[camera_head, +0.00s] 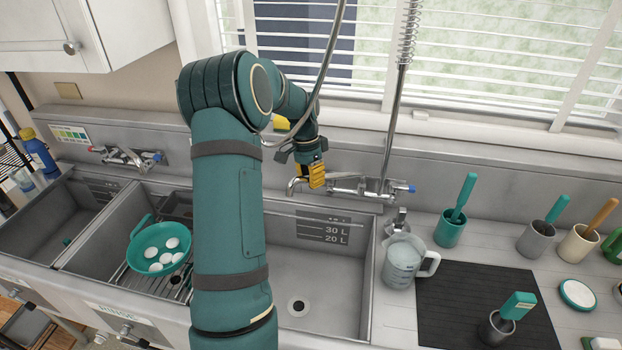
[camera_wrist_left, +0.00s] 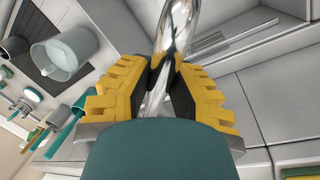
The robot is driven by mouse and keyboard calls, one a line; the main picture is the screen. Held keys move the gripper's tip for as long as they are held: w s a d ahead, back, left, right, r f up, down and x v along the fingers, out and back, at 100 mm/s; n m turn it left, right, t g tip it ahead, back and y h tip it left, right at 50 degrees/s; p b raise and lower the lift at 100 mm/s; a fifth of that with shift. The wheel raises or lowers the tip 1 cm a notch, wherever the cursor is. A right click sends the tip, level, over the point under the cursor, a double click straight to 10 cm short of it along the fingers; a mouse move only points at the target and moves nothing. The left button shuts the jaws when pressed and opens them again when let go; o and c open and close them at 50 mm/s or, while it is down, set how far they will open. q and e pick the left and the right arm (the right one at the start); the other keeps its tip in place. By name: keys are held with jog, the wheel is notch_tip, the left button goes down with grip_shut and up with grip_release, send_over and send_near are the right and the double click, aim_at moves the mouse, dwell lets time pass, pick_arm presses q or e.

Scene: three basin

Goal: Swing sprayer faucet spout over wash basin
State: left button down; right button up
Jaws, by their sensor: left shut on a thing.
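The sprayer faucet (camera_head: 368,188) stands behind the right-hand basin (camera_head: 330,280), with a tall riser and spring hose above it. Its chrome spout (camera_head: 293,187) reaches left along the back of that basin, with its bent end near the back rim; how far it overhangs is hard to tell. My left gripper (camera_head: 316,178) comes down from above and its yellow fingers are closed on the spout. In the left wrist view the fingers (camera_wrist_left: 164,78) press on both sides of the shiny tube (camera_wrist_left: 178,28). My right gripper is not in view.
A green colander (camera_head: 143,258) with white round pieces sits over the middle basin. Another faucet (camera_head: 122,157) stands behind the left basins. A measuring jug (camera_head: 404,262), a dark mat (camera_head: 485,305) and several brush holders occupy the right counter. The right-hand basin looks empty.

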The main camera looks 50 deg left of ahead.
pick_arm(q)
jog(key=c, duration=0.9)
grip_release()
jog(key=shift+w, duration=0.1)
jog(key=shift+o, duration=0.2)
notch_tip(320, 180, up, 12)
jog(key=a, duration=0.2)
jog(key=shift+f, duration=0.15)
